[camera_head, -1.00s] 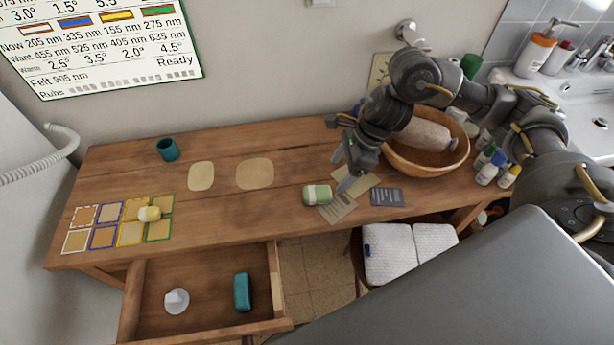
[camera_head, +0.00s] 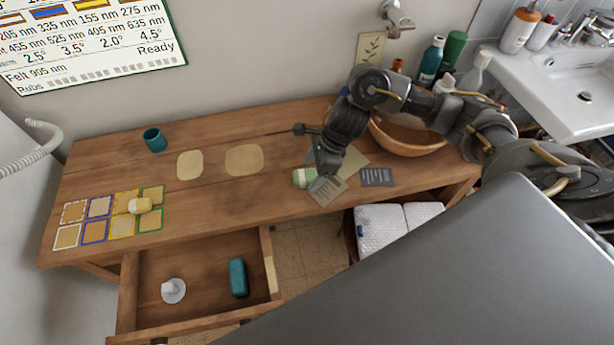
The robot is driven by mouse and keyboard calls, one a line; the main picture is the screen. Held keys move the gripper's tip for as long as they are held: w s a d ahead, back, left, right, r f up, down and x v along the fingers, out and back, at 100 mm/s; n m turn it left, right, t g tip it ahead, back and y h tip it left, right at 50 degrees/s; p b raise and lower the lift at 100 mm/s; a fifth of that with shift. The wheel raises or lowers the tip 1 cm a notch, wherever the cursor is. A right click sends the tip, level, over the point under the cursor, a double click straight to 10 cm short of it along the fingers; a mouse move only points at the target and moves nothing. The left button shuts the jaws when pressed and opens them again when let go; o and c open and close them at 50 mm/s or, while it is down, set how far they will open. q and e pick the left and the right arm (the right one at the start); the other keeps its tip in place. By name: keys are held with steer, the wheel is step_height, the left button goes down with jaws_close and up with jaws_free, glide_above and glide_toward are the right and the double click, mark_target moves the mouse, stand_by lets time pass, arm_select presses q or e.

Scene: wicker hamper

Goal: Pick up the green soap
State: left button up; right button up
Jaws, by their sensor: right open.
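A pale green soap bar with a white band (camera_head: 303,178) lies on the wooden table, at the left edge of some paper cards. My right gripper (camera_head: 317,166) is open and low over its right end, hiding part of it. I cannot tell whether the fingers touch it. A thin dark rod-like part sticks out left of my right wrist. A teal bar (camera_head: 237,278) lies in the open drawer. My left gripper is not in view.
Grey cards (camera_head: 376,177) lie beside the soap. A teal cup (camera_head: 154,140), felt pads (camera_head: 244,158) and coloured squares with a yellow soap (camera_head: 139,206) are on the left. The drawer (camera_head: 268,262) stands open.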

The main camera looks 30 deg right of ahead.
steer(key=shift+x, duration=1)
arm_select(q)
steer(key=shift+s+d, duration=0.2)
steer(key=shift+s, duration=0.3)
arm_select(e)
steer(key=shift+f, duration=0.1)
steer(key=c, duration=1.1)
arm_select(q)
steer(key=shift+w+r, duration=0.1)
